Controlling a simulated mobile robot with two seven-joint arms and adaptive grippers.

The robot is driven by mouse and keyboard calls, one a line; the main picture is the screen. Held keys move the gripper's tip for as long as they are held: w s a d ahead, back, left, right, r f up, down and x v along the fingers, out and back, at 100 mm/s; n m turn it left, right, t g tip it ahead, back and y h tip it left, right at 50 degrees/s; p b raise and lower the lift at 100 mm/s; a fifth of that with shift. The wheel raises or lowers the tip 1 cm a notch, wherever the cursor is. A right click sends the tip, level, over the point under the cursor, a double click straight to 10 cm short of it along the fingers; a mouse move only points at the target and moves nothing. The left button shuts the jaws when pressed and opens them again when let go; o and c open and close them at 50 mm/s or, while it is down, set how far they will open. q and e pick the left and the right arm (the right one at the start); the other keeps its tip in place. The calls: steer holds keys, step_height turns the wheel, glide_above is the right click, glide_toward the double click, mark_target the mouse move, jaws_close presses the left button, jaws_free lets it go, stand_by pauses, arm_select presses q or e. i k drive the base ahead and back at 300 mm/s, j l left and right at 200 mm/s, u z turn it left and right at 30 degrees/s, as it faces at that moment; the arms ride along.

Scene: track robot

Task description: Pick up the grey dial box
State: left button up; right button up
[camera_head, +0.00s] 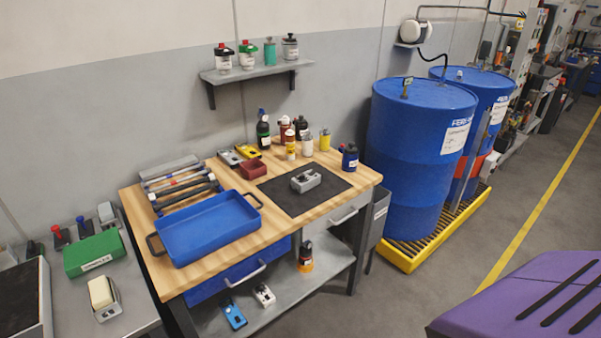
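A small grey box-shaped device with a dark face (230,158) lies at the back of the wooden workbench (285,219), left of a yellow device (247,151) of similar shape. It looks like the grey dial box, but its dial is too small to make out. Another grey piece (305,181), an open holder with dark parts in it, sits on the black mat (333,190). A pale device (264,295) and a blue one (234,315) lie on the lower shelf. Neither of my grippers is in view.
A blue tray (208,236) fills the bench's front left. A dark red bin (253,169) and several bottles (263,130) stand towards the back. A wall shelf (256,71) hangs above. Blue drums (412,150) stand right of the bench. Open floor (430,270) lies in front of them.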

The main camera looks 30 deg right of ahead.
mark_target(302, 187)
steer(key=i+l, duration=0.15)
steer(key=l, duration=0.25)
steer(key=i+l+u, duration=0.1)
steer(key=l, duration=0.3)
steer(key=i+l, duration=0.2)
steer(key=l, duration=0.25)
steer(key=i+l+u, duration=0.1)
steer(key=l, duration=0.3)
steer(key=i+l, duration=0.15)
steer(key=l, duration=0.25)
